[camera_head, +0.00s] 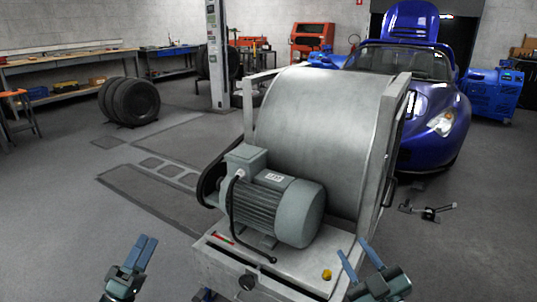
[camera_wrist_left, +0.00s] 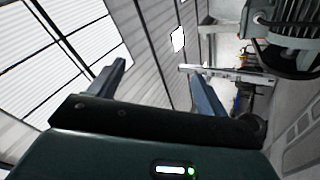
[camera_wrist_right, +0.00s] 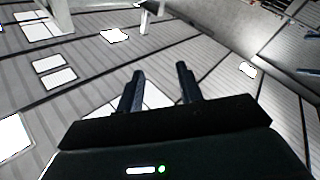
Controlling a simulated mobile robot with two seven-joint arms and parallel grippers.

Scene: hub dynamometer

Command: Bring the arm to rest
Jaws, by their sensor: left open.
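My left gripper (camera_head: 146,240) is raised at the lower left of the head view, left of the grey dynamometer. In the left wrist view its two fingers (camera_wrist_left: 160,68) are well apart with nothing between them. My right gripper (camera_head: 354,249) is at the lower right, in front of the dynamometer's base corner. In the right wrist view its fingers (camera_wrist_right: 161,72) are apart, with a narrower gap, and empty. The dynamometer's big drum (camera_head: 315,120) and its grey-green motor (camera_head: 280,205) stand between and beyond the grippers. Most of both arms is out of view.
A yellow knob (camera_head: 326,275) and a black cable (camera_head: 235,215) are on the dynamometer base. A blue car (camera_head: 450,110) stands behind at right. A small metal device (camera_head: 430,211) is right of the dynamometer. Stacked tyres (camera_head: 130,100) stand at left. The left floor is mostly clear.

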